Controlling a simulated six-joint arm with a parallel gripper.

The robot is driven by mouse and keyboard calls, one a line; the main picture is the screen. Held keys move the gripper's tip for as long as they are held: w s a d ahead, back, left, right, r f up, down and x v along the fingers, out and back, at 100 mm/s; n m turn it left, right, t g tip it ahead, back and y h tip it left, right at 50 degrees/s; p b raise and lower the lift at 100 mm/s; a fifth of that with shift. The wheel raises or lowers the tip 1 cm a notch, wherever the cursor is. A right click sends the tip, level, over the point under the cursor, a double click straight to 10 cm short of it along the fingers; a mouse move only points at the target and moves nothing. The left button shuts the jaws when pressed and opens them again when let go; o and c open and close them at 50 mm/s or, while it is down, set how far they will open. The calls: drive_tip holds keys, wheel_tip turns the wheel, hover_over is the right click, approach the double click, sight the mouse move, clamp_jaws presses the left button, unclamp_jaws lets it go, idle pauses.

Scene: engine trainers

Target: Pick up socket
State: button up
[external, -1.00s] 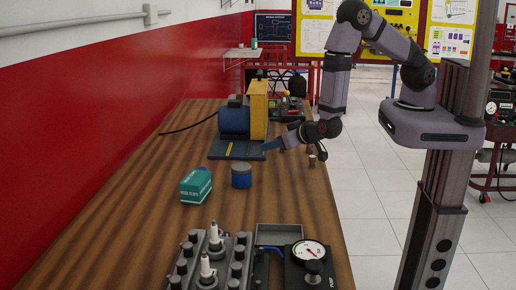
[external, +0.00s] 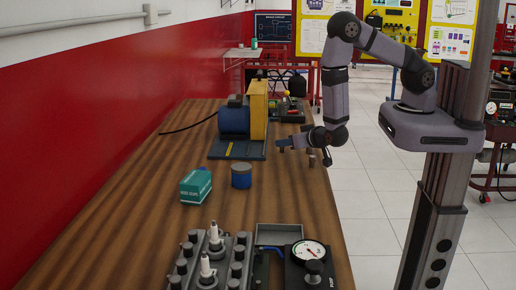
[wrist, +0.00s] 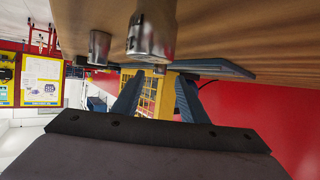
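A metal socket (wrist: 152,30) stands on the wooden table in the wrist view, which looks upside down. A second, smaller-looking metal socket (wrist: 99,47) stands beside it to the left. In the external view a small metal socket (external: 312,160) shows at the table's right edge, just below my wrist. My gripper (external: 283,143) is low over the table there, its fingers pointing left. In the wrist view my gripper (wrist: 157,92) has its two dark fingers apart with nothing between them. The larger socket lies outside the finger gap, nearer the picture's top.
A blue motor with a yellow guard (external: 258,110) stands on a dark base beyond the gripper. A blue tin (external: 241,175) and a green box (external: 196,186) are nearer. A grey tray (external: 280,234), gauge (external: 309,250) and engine block fill the front. The table's middle left is clear.

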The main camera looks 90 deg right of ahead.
drive_tip(key=shift+f+p+x, duration=0.15)
drive_tip(key=shift+p+x, duration=0.35)
drive_tip(key=shift+x, duration=0.7)
drive_tip(key=shift+f+p+x, duration=0.15)
drive_tip(key=shift+p+x, duration=0.35)
drive_tip(key=shift+x, duration=0.75)
drive_tip(key=shift+s, duration=0.15)
drive_tip(key=shift+a, duration=0.1)
drive_tip(key=shift+c, duration=0.3)
clamp_jaws()
